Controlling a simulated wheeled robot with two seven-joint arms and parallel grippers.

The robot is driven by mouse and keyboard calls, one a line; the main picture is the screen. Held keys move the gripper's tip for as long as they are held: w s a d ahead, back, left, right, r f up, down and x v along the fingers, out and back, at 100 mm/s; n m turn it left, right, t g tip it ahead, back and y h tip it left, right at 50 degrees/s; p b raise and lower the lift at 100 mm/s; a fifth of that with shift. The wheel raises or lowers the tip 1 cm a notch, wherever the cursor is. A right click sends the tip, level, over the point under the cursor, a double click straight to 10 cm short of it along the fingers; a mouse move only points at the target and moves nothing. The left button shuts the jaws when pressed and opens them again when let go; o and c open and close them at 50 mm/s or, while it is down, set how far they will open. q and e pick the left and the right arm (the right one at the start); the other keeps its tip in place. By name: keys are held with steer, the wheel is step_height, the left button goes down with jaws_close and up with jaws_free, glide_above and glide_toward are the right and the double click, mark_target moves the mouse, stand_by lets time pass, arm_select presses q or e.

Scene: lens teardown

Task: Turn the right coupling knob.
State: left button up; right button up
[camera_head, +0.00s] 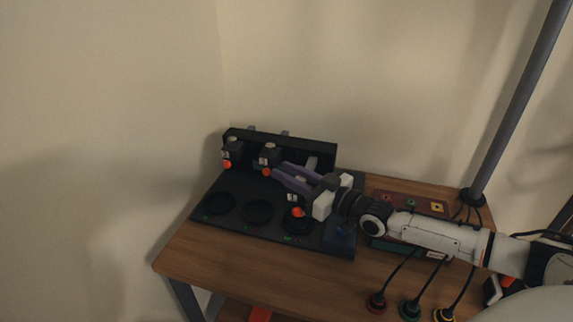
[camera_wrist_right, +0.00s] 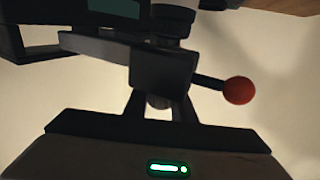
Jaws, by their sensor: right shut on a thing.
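A dark coupling unit (camera_head: 232,150) with an orange ball is at the left of the black rack. A second unit (camera_head: 270,154) with the same kind of ball stands in the middle. A third orange ball (camera_head: 297,212) shows lower right, by my right gripper (camera_head: 278,173). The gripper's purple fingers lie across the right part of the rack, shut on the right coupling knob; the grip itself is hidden. In the right wrist view a dark block (camera_wrist_right: 162,75) is in front of the fingers, with a red ball (camera_wrist_right: 239,90) on a short lever. My left gripper is not in view.
The black board (camera_head: 238,228) has round recesses in front of the rack and lies on a wooden table (camera_head: 205,258). A blue block (camera_head: 341,238), a reddish panel (camera_head: 425,205) and cabled plugs (camera_head: 410,308) are to the right. A grey pole (camera_head: 515,100) rises at the back right.

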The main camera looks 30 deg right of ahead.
steer(key=m+h, duration=0.1)
steer(key=m+h+p, duration=0.1)
steer(key=shift+d+t+h, duration=0.2)
steer(key=shift+t+h, duration=0.1)
steer(key=shift+h, duration=0.1)
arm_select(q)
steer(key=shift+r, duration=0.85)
arm_select(e)
steer(key=shift+w+d+m+h, duration=0.1)
steer(key=shift+d+m+h, duration=0.15)
steer(key=shift+m+h, duration=0.5)
steer(key=shift+d+m+h, duration=0.25)
steer(key=shift+m+h, duration=0.1)
steer(key=shift+h, duration=0.8)
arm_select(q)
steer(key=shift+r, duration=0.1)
arm_select(e)
steer(key=shift+d+r+h, duration=0.1)
steer(key=shift+h, duration=0.2)
steer(key=o, duration=1.1)
steer(key=shift+c, duration=0.2)
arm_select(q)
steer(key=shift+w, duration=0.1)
